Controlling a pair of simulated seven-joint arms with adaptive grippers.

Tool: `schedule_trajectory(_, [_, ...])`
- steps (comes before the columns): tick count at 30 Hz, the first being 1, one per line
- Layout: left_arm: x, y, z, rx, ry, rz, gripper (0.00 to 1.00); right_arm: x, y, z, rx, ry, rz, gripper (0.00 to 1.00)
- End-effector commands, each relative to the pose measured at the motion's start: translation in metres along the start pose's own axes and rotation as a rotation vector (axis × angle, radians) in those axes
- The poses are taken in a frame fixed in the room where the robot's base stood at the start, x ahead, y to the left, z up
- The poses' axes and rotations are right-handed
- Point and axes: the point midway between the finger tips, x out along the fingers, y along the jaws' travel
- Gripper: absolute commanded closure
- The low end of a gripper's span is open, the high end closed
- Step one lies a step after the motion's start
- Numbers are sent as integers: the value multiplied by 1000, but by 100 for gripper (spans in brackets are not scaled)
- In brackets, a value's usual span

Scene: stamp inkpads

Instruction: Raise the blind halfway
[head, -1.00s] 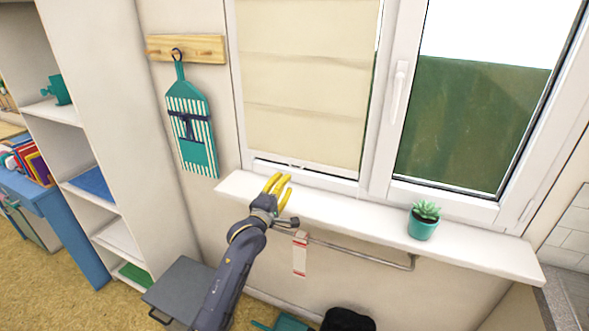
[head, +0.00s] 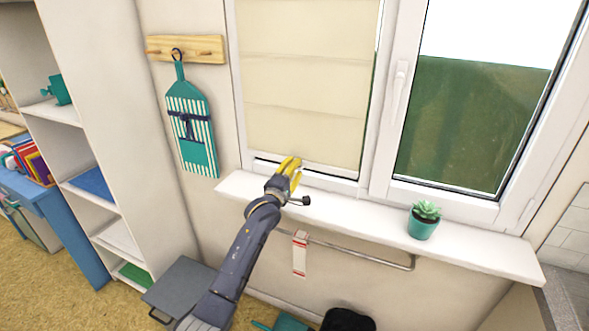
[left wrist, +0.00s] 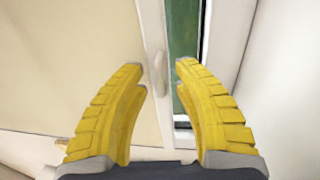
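The beige fabric blind (head: 305,70) hangs over the left window pane, lowered to near the sill. In the left wrist view the blind (left wrist: 70,65) fills the left side. My left gripper (head: 293,163) is in front of the blind's bottom edge, just above the sill. In the left wrist view my left gripper (left wrist: 162,76) has its yellow fingers apart with nothing held between them. The fingers hide part of the bottom edge in the head view; I cannot tell whether they touch it. My right gripper is not in view.
The white sill (head: 350,212) runs below the window, with a potted succulent (head: 423,222) on its right part. The window handle (head: 398,88) sticks out right of the blind. A rail (head: 360,252) with a tag (head: 299,254) is under the sill.

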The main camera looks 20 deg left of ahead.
Motion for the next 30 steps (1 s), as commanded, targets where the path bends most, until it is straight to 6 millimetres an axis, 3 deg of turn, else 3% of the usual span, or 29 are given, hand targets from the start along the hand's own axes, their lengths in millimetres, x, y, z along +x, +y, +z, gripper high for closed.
schedule_trajectory(3, [0, 0, 0, 0, 0, 0, 69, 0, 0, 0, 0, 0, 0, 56])
schedule_trajectory(11, [0, 0, 0, 0, 0, 0, 99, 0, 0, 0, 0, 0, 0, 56])
schedule_trajectory(25, [0, 1, 1, 1, -1, 0, 100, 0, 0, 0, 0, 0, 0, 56])
schedule_trajectory(30, [9, 15, 17, -3, -21, 3, 100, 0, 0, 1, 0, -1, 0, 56])
